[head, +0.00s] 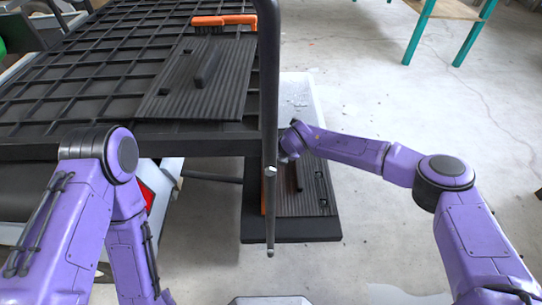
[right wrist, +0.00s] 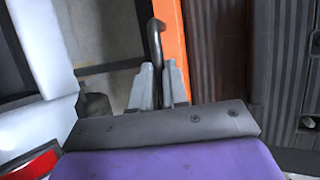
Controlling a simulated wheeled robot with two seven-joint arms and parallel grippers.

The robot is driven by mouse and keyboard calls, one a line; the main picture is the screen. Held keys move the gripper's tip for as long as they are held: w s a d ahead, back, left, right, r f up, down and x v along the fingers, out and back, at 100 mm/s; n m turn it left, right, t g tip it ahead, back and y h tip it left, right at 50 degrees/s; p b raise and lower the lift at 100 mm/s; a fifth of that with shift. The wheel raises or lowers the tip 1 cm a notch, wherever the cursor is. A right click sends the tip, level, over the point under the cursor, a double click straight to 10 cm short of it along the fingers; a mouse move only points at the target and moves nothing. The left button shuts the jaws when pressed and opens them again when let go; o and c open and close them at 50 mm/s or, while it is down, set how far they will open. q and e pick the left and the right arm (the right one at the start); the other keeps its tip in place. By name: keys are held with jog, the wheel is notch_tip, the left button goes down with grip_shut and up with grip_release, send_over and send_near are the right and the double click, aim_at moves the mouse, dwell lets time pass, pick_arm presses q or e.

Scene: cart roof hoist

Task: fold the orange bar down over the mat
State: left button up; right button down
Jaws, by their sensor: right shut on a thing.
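The orange bar shows as a thin upright strip (head: 264,196) along the left edge of a dark ribbed mat (head: 312,180) on the low black platform. In the right wrist view the orange bar (right wrist: 171,30) runs upward just beyond the fingers, with the ribbed mat (right wrist: 212,50) to its right. My right gripper (head: 284,156) is at the platform's left side, under the roof edge. Its fingers (right wrist: 158,80) are shut on a dark hooked handle (right wrist: 155,38) beside the orange bar. My left gripper is out of view below the picture; only its arm shows.
The black grid roof (head: 90,88) fills the upper left. Another ribbed mat (head: 165,103) and an orange piece (head: 222,20) lie on it. A dark upright post (head: 269,80) stands close to my right gripper. Open floor (head: 400,120) lies to the right.

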jog(key=shift+y, duration=0.9)
jog(key=shift+d+f+b, duration=0.3)
jog(key=shift+d, duration=0.45)
jog(key=shift+d+f+b, duration=0.25)
jog(key=shift+d+f, duration=0.05)
jog(key=shift+d, duration=0.4)
jog(key=shift+d+f+b, duration=0.3)
jog(key=shift+d, duration=0.45)
jog(key=c, duration=1.1)
grip_release()
jog(key=p+v, duration=0.3)
jog(key=v, duration=0.7)
jog(key=shift+s+d+r+p, duration=0.15)
jog(key=shift+r+p, duration=0.05)
jog(key=shift+p, duration=0.1)
